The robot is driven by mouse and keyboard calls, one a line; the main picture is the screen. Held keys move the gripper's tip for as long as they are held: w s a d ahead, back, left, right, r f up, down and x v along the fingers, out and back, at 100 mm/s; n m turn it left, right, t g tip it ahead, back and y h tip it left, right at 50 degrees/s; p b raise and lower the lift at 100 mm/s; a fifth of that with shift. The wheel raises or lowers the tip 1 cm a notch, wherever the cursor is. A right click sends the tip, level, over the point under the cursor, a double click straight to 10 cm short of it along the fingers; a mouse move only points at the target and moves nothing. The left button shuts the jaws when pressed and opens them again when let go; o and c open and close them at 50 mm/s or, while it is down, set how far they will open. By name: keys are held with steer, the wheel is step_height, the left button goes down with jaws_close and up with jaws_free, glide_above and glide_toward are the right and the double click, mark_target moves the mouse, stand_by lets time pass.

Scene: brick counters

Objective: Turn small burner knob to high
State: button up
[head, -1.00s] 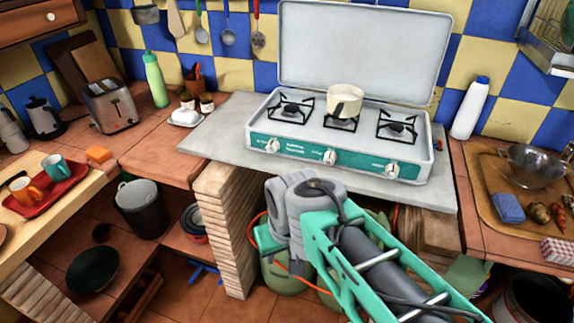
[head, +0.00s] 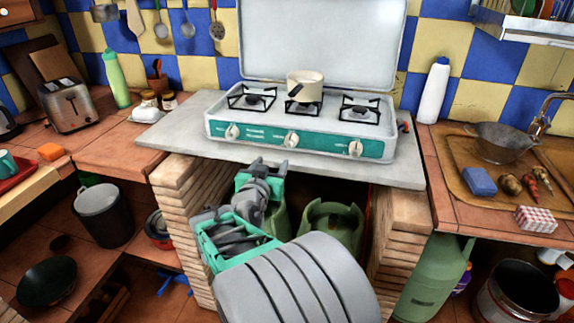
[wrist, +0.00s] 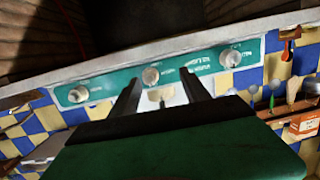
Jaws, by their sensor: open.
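The stove (head: 300,135) has a teal front panel with three white knobs: a left knob (head: 232,132), a middle knob (head: 291,138) and a right knob (head: 355,148). I cannot tell which one serves the small burner. In the wrist view, the picture is turned over: the middle knob (wrist: 150,76) shows between the fingertips, the left knob (wrist: 231,58) to the right, the right knob (wrist: 78,93) to the left. My gripper (wrist: 158,84) is open and empty, facing the panel, apart from the knobs as far as I can see.
A cream pot (head: 305,86) stands on the middle burner. The lid (head: 322,40) is raised behind. Green gas cylinders (head: 333,220) stand below, between brick supports (head: 180,215). A white bottle (head: 433,90) is right of the stove. Room before the panel is free.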

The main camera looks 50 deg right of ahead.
mark_target(288, 144)
steer(key=d, duration=0.3)
steer(key=w+d+h, duration=0.1)
steer(key=d, duration=0.2)
steer(key=d+r+h, duration=0.1)
steer(key=d, duration=0.2)
steer(key=shift+w+d+r, duration=0.1)
steer(key=shift+w+d, duration=0.1)
steer(key=shift+d, duration=0.05)
steer(key=shift+c, duration=0.2)
jaws_close()
